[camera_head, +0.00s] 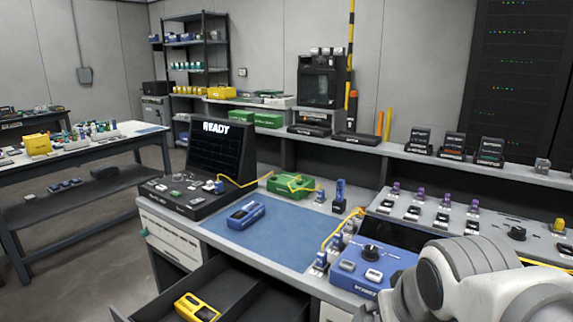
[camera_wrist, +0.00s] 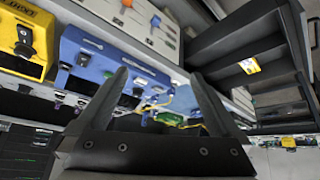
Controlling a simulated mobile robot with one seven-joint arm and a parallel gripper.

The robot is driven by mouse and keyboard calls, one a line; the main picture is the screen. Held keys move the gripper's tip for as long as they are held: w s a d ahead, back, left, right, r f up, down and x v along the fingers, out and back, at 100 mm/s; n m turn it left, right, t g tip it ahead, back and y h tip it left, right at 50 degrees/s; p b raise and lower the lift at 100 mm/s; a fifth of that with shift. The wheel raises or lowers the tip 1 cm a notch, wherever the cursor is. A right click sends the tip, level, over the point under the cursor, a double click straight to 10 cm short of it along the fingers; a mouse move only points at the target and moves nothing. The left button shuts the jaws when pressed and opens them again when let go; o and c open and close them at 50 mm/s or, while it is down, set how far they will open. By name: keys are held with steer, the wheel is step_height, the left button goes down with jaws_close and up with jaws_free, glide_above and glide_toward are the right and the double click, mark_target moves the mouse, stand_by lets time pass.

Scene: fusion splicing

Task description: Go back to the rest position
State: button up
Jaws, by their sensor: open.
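My gripper (camera_wrist: 160,100) shows in the wrist view with its two dark fingers apart and nothing between them. It is not visible in the head view, where only my white and grey arm (camera_head: 490,275) shows at the lower right, in front of the bench. The wrist view looks tilted across the bench. A blue device (camera_wrist: 88,58) and a yellow device (camera_wrist: 22,42) lie beyond the left finger. An open drawer (camera_wrist: 245,50) with a yellow item (camera_wrist: 249,66) in it lies beyond the right finger.
The open drawer (camera_head: 238,284) juts out from the bench front with a yellow tool (camera_head: 196,307) inside. A blue mat (camera_head: 265,236) carries a blue handheld device (camera_head: 246,215). A black splicer with a READY screen (camera_head: 221,148) stands left. A blue control box (camera_head: 372,268) sits near my arm.

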steer(key=s+a, duration=0.1)
steer(key=s, duration=0.4)
step_height(320, 180, up, 20)
steer(key=g+p, duration=0.1)
steer(key=p, duration=1.9)
steer(key=shift+r, duration=0.2)
